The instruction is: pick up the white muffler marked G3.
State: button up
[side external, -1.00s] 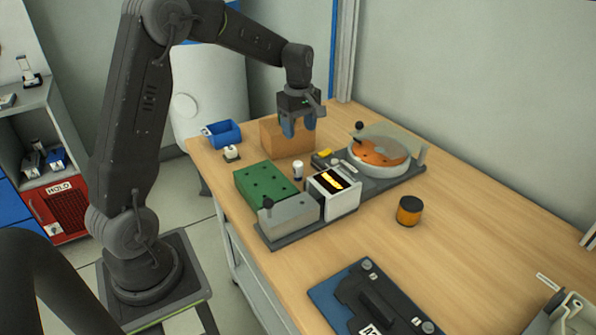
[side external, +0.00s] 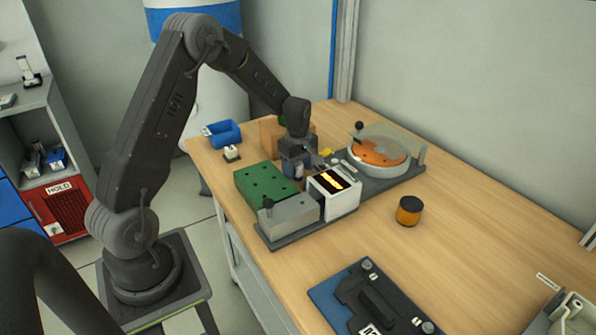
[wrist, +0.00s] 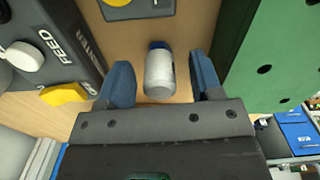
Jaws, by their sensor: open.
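The white muffler (wrist: 159,78) is a small white cylinder with a dark blue end. In the wrist view it lies between the two blue fingers of my gripper (wrist: 161,72), with a gap on each side. No G3 mark is readable on it. In the side view my gripper (side external: 298,167) is low between the green block and the white-and-black feeder unit, and its fingers largely hide the muffler. My gripper is open and holds nothing.
The green block (side external: 264,187) with holes stands close on one side, and the feeder unit (side external: 335,197) on the other. A cardboard box (side external: 268,134) is behind. An orange disc (side external: 378,151), an amber jar (side external: 409,211) and a blue bin (side external: 223,133) stand farther off.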

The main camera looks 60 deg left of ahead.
jog(key=shift+f, duration=0.75)
jog(key=shift+c, duration=0.2)
jog(key=c, duration=1)
jog(key=shift+o, duration=0.2)
jog(key=shift+r, duration=0.15)
